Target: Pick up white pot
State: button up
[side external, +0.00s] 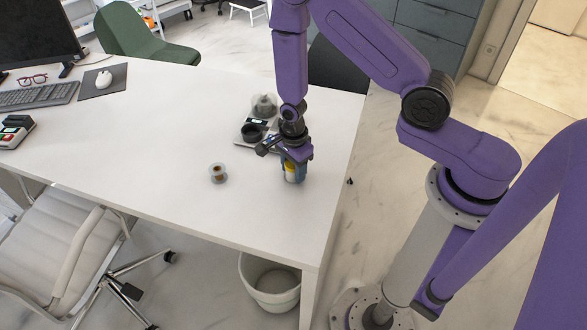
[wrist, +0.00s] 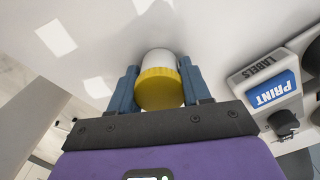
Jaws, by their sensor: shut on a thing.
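The white pot (wrist: 157,61) has a yellow lower part or lid facing the wrist camera. In the wrist view it sits between the two blue fingers of my gripper (wrist: 159,88), which touch it on both sides. In the side external view my gripper (side external: 293,172) points down near the table's right end, and a yellow and white bit of the pot (side external: 291,174) shows between the fingers. The fingers hide most of the pot there. I cannot tell whether it rests on the table or is just above it.
A label printer (wrist: 264,88) stands right of the gripper in the wrist view. A keyboard (side external: 38,96) and mouse (side external: 104,79) lie far left. The table's middle is clear.

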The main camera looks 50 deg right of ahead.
jog(key=shift+r, duration=0.15)
notch_tip(320, 180, up, 9)
jog(key=shift+r, duration=0.1)
jog(key=shift+w+r, duration=0.15)
jog(key=shift+w, duration=0.35)
jog(key=shift+n, duration=0.4)
jog(key=shift+w+d+f, duration=0.65)
jog(key=shift+w+f, duration=0.15)
jog(key=shift+w, duration=2.3)
jog(key=shift+w+d+f, duration=0.6)
jog(key=shift+w+f, duration=0.2)
jog(key=shift+w, duration=2.25)
jog(key=shift+w+d+f, duration=0.65)
jog(key=shift+w+f, duration=0.15)
jog(key=shift+w, duration=2.3)
jog(key=shift+f, duration=0.7)
